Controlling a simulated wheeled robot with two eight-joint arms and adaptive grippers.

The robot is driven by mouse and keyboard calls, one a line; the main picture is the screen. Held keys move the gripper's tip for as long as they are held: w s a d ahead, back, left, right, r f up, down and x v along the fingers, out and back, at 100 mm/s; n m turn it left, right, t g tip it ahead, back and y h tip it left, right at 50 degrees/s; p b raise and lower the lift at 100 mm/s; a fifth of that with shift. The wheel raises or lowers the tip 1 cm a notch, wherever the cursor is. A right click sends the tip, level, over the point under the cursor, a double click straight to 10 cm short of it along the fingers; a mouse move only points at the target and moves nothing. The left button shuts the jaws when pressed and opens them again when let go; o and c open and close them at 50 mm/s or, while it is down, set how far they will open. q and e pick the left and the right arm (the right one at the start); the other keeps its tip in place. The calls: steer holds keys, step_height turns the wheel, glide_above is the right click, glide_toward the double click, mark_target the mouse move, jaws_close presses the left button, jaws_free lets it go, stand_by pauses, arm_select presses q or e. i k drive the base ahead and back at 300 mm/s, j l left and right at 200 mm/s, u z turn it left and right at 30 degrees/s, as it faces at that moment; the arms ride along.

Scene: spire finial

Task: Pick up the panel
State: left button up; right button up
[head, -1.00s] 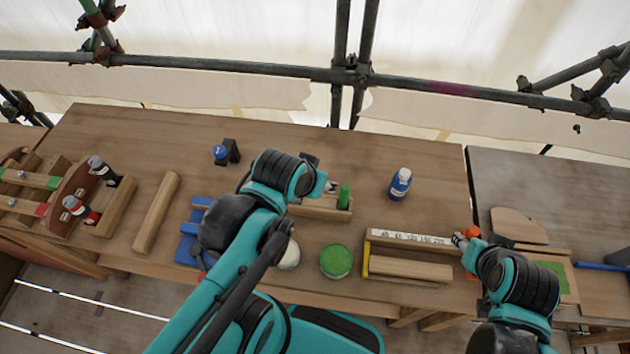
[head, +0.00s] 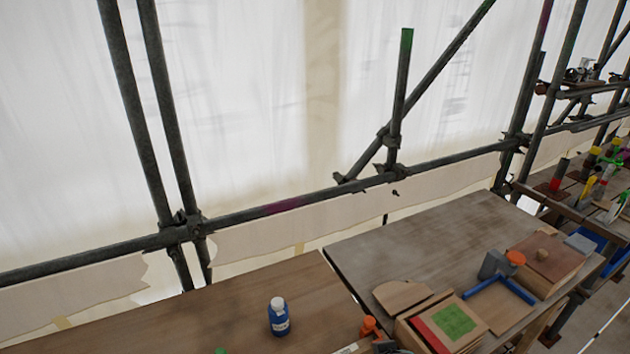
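Two things could be the panel, and I cannot tell which one is. One is a flat wooden board with a green square (head: 447,323) and a red edge strip, lying on the right-hand bench in the head view. My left gripper is outside the head view. A small dark part at the bottom edge, beside an orange-topped item (head: 369,327), may belong to my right gripper; its fingers are not visible.
A blue bottle with a white cap (head: 279,316) stands on the left bench (head: 210,310). Scaffold pipes (head: 260,210) run behind.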

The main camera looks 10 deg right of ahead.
mark_target(449, 326)
steer(key=k+l+z, duration=0.1)
steer(key=l+z, duration=0.85)
